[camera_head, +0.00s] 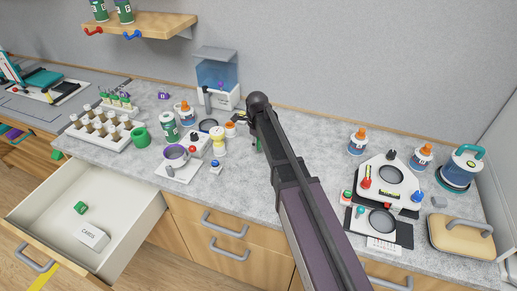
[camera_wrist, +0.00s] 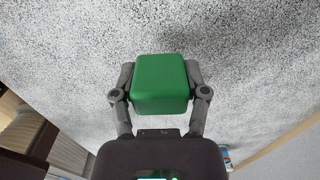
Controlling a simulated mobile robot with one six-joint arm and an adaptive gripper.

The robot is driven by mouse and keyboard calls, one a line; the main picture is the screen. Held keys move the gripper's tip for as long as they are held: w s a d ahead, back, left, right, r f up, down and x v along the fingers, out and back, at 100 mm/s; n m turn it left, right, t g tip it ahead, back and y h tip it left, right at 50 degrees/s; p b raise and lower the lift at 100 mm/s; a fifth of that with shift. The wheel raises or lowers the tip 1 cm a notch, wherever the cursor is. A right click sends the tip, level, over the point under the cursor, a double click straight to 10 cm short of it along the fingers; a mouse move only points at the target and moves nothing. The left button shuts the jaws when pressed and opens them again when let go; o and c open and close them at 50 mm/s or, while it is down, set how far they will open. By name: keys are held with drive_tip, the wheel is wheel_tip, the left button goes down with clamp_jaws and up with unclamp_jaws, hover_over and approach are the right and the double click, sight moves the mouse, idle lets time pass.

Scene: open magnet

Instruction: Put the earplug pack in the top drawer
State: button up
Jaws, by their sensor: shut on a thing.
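My gripper (camera_wrist: 160,90) is shut on a green block (camera_wrist: 161,84) with rounded edges, one finger on each side, above the speckled grey counter. No label shows on the block, so I cannot confirm that it is the earplug pack. In the head view my arm hides most of the gripper, and only a sliver of green (camera_head: 258,145) shows beside it. A drawer (camera_head: 58,195) stands pulled open at the left, below the counter. Inside it lie a small green box (camera_head: 80,208) and a white box (camera_head: 93,236) with dark lettering, apart from each other.
Devices (camera_head: 386,182) and a tan case (camera_head: 460,238) stand at the right. A shelf (camera_head: 150,24) hangs above.

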sight(258, 153)
drive_tip(key=shift+w+d+f, duration=0.15)
drive_tip(key=shift+w+f, duration=0.05)
drive_tip(key=shift+w, duration=0.25)
drive_tip(key=shift+s+f+b, duration=0.1)
drive_tip(key=shift+f+b, duration=1.5)
drive_tip(key=shift+b, duration=0.2)
drive_tip(key=shift+f, duration=0.2)
drive_tip(key=o, duration=0.9)
drive_tip(key=shift+r, duration=0.2)
wheel_tip(258, 153, up, 12)
drive_tip(key=p, duration=1.2)
